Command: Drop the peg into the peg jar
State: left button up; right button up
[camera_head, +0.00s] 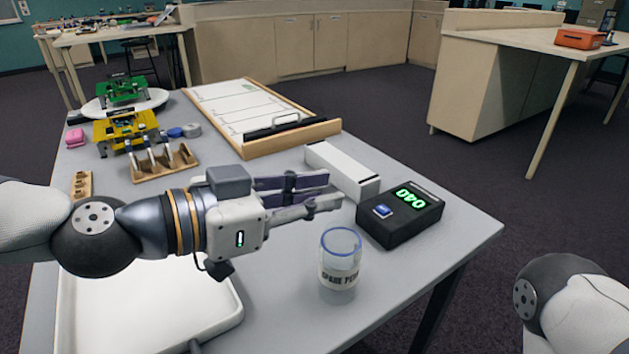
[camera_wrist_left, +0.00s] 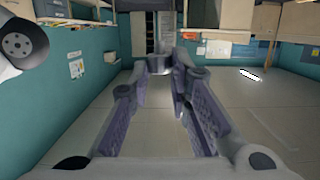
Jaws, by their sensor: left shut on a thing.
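The peg jar (camera_head: 340,262) is a clear glass with a blue rim and a printed label. It stands upright on the grey table near its front edge. My left gripper (camera_head: 334,190) is held level above the table, its fingertips behind and above the jar's rim, pointing right. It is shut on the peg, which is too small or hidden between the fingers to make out. In the left wrist view the fingers (camera_wrist_left: 172,68) come close together at their tips. My right gripper is out of view; only part of my right arm shows at the lower right.
A black timer box (camera_head: 400,215) with green digits stands right of the jar. A white box (camera_head: 342,170) lies behind the fingers. A white tray (camera_head: 225,318) is below my left arm. A wooden rack (camera_head: 165,166) and a wood-framed board (camera_head: 245,110) stand farther back.

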pick_arm(q)
jog(key=shift+r, duration=0.15)
jog(key=o, duration=0.9)
jog(key=v, duration=0.7)
jog(key=shift+s+a, duration=0.2)
jog(key=shift+a, duration=0.05)
